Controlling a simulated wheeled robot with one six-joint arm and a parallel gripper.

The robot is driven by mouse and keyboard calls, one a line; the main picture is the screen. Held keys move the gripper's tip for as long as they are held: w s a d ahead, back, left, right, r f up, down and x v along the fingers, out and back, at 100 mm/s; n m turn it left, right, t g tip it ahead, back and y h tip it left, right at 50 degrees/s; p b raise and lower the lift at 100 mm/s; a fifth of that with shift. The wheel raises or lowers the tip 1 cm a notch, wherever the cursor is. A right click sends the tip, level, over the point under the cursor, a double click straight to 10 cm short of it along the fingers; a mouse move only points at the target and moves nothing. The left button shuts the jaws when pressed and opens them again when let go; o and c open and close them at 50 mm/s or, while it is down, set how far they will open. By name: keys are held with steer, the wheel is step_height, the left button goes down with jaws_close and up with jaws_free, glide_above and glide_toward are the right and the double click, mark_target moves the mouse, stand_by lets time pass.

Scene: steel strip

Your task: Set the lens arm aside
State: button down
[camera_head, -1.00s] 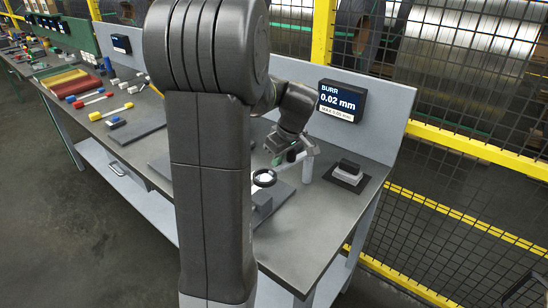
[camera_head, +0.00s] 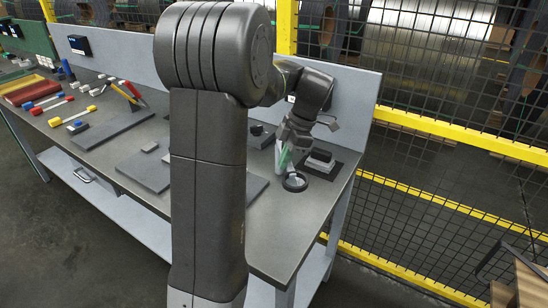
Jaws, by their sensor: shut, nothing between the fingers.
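The lens arm has a round black-rimmed lens (camera_head: 295,181) and a pale upright post (camera_head: 279,157). The lens is in front of the post, near the front right of the bench and clear of the grey mat (camera_head: 257,184). My gripper (camera_head: 286,160) is shut and empty, low beside the post and just behind the lens. A green strip shows at its tip. Whether the gripper touches the lens arm cannot be told. My own arm column hides part of the mat and the bench behind it.
A grey block on a black pad (camera_head: 320,160) stands right of the post, close to my gripper. Mats and a small block (camera_head: 149,147) lie left of my column. Coloured-handled tools (camera_head: 72,123) lie further left. A back panel (camera_head: 352,100) and yellow fence stand behind.

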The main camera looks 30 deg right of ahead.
steer(key=shift+s+d+n, duration=0.25)
steer(key=shift+d+n, duration=0.35)
steer(key=shift+d, duration=0.1)
steer(key=shift+s+d, duration=0.15)
steer(key=shift+d, duration=0.45)
